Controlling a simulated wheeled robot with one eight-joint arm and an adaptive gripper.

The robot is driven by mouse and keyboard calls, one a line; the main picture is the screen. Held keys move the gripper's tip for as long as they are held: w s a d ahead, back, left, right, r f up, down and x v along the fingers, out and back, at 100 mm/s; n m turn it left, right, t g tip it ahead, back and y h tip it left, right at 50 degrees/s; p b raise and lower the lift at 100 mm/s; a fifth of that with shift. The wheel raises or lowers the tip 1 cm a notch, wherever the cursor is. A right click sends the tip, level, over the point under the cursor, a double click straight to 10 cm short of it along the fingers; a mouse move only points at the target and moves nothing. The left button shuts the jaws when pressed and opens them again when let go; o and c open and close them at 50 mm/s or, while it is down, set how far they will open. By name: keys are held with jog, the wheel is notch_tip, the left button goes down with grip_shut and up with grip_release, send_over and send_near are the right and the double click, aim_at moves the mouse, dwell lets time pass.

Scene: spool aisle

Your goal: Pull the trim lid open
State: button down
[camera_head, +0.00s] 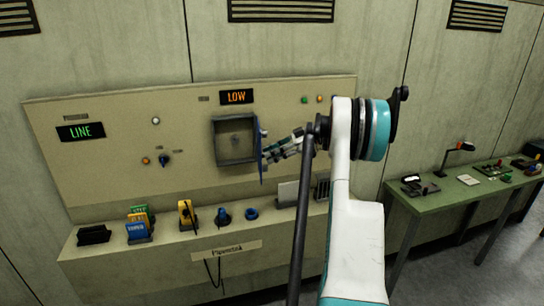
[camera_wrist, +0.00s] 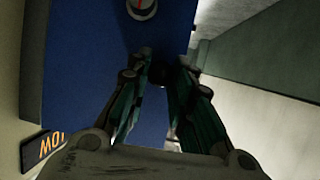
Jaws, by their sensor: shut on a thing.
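The trim lid (camera_head: 261,156) is a blue panel seen nearly edge-on at the right side of a grey recessed box (camera_head: 218,150) on the wall panel. It stands swung out from the box, whose inside shows. In the wrist view the blue lid (camera_wrist: 85,70) fills much of the picture, with a round grey dial with a red mark (camera_wrist: 141,6) at the top. My gripper (camera_head: 269,154) is at the lid's right face in the head view. In the wrist view its fingers (camera_wrist: 160,70) close around a small dark grip on the lid, mostly hidden between them.
An orange LOW display (camera_head: 236,97) sits above the box, and a green LINE display (camera_head: 80,131) is at left. Below, a ledge (camera_head: 165,262) holds booklets (camera_head: 138,229), a yellow device (camera_head: 187,213) and blue parts (camera_head: 223,216). A green table (camera_head: 462,193) stands at right.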

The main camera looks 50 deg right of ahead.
jog(key=shift+r, duration=0.1)
jog(key=c, duration=1.4)
grip_release()
jog(key=v, duration=1.2)
jog(key=shift+w, duration=0.15)
